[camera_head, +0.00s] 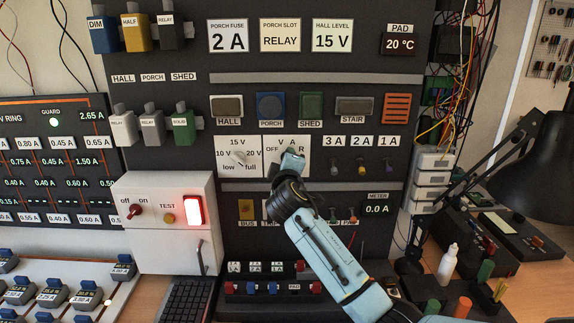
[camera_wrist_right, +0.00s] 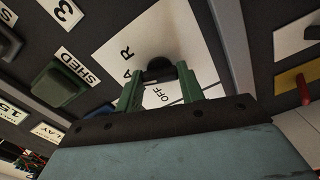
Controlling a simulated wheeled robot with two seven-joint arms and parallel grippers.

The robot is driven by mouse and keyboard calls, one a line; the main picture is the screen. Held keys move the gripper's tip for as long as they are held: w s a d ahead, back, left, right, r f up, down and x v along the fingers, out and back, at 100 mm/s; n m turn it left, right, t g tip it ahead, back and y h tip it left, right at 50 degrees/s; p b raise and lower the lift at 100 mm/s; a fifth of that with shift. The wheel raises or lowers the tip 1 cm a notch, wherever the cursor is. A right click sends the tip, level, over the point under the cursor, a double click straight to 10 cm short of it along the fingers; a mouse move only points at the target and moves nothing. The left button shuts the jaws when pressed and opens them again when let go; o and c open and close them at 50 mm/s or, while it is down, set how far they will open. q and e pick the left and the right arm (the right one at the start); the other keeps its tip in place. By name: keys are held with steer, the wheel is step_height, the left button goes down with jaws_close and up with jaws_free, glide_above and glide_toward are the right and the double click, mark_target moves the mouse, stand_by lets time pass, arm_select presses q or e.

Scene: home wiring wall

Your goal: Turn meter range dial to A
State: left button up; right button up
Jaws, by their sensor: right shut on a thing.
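The meter range dial is a dark knob (camera_wrist_right: 160,72) on a white plate (camera_head: 316,146) marked OFF, V, A and R. My right gripper (camera_head: 291,160) is at this plate in the head view and covers the dial there. In the right wrist view, the two green fingers of my right gripper (camera_wrist_right: 166,82) are shut on the knob, one on each side. The mark the knob points to cannot be told. The meter display (camera_head: 377,209) reads 0.0 A. My left gripper is not in view.
A white level dial (camera_head: 238,157) marked 10 V, 15 V and 20 V sits just left. Small toggles (camera_head: 361,170) under 3 A, 2 A and 1 A labels are to the right. A button row with a green SHED button (camera_head: 311,105) is above. A black lamp (camera_head: 530,165) stands far right.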

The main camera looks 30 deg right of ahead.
stand_by(0.4)
steer(key=o, duration=1)
steer(key=v, duration=1.3)
steer(key=shift+s, duration=0.25)
